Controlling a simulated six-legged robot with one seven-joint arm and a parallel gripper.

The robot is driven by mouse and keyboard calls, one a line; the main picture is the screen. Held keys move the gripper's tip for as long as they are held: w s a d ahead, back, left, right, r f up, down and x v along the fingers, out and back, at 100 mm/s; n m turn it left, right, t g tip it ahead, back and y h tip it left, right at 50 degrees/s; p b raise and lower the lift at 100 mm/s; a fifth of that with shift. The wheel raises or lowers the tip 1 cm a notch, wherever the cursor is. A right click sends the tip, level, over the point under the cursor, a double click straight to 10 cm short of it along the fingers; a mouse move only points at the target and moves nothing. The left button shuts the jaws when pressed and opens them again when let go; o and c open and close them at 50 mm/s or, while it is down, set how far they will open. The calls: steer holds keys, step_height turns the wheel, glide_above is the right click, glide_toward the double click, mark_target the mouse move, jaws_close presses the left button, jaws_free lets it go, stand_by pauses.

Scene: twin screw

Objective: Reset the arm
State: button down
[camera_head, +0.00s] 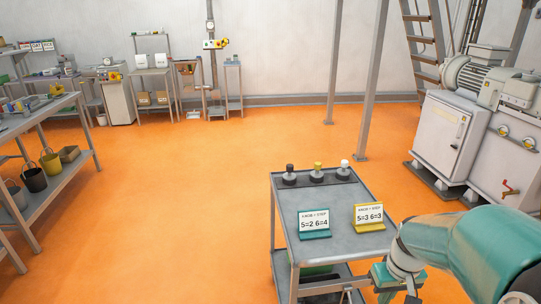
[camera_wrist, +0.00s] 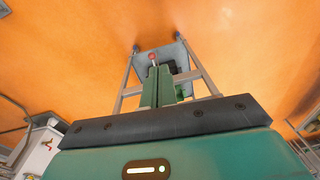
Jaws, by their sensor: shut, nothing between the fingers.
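My arm, teal and white, reaches in from the lower right in the head view and bends down beside the right edge of a grey cart (camera_head: 340,215). In the wrist view my gripper (camera_wrist: 158,76) shows as two green fingers side by side, shut and empty. Beyond the fingertips is a small frame-like stand with a red spot at its top; I cannot tell whether it is the cart.
A large grey machine (camera_head: 465,135) with a motor stands at the right, close to my arm. A shelf (camera_head: 60,110) with buckets is at the left. Benches (camera_head: 152,85) line the back wall. Thin posts (camera_head: 372,80) rise behind the cart. The orange floor in the middle is clear.

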steer(key=s+a+r+t, duration=0.2)
steer(key=s+a+r, duration=0.2)
steer(key=a+r, duration=0.3)
steer(key=s+a+r+t, duration=0.3)
steer(key=s+a+r, duration=0.1)
steer(key=a+r, duration=0.3)
steer(key=shift+s+r, duration=0.3)
steer(key=shift+r, duration=0.05)
